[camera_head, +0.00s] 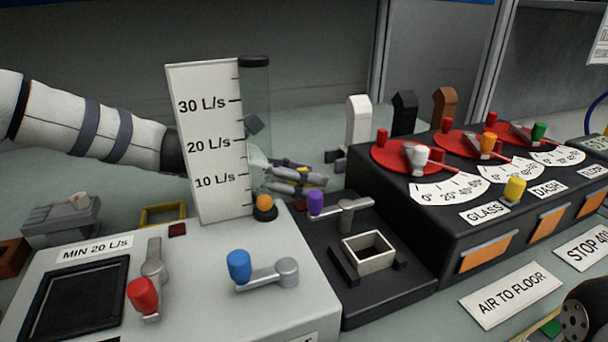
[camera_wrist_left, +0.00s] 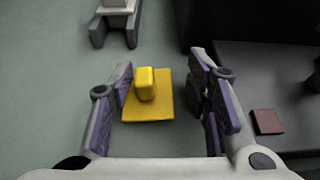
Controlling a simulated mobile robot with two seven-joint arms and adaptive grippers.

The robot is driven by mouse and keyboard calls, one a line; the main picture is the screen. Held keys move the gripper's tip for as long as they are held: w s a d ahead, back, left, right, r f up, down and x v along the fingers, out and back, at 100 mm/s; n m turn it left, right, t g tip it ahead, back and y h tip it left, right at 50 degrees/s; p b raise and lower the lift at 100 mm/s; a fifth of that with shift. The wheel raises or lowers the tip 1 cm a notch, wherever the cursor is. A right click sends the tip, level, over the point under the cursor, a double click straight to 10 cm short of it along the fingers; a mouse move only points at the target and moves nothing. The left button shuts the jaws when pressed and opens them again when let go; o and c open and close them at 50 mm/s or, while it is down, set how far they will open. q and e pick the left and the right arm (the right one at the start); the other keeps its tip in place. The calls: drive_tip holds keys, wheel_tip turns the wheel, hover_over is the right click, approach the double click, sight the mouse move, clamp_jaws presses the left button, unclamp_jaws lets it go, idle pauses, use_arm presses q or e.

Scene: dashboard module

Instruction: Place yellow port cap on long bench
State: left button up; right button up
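The yellow port cap (camera_wrist_left: 160,108), a flat square plate with a raised knob, shows in the left wrist view over a grey-green surface (camera_wrist_left: 55,65). I cannot tell whether that surface is the long bench. My left gripper (camera_wrist_left: 161,66) is open, its purple-padded fingers on either side of the cap. The left finger is close to the plate's edge; a gap shows on the right. In the head view my left gripper (camera_head: 295,180) is behind the clear flow tube, and the cap is mostly hidden there. My right gripper is not in view.
The flow gauge board (camera_head: 206,145) and tube (camera_head: 256,110) stand in front of my left arm. A black box with red dials (camera_head: 410,157) is to the right. A white lever block (camera_head: 358,120) stands behind it. A yellow square frame (camera_head: 150,217) lies at left.

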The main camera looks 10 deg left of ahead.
use_arm(q)
drive_tip(key=shift+r, duration=0.1)
drive_tip(key=v, duration=0.3)
drive_tip(key=p+v, duration=0.1)
drive_tip(key=v, duration=0.3)
drive_tip(key=p+v, duration=0.1)
drive_tip(key=v, duration=0.3)
drive_tip(key=shift+r, duration=0.45)
drive_tip(key=shift+s+a, duration=0.2)
drive_tip(key=shift+a, duration=0.2)
drive_tip(key=shift+f, duration=0.15)
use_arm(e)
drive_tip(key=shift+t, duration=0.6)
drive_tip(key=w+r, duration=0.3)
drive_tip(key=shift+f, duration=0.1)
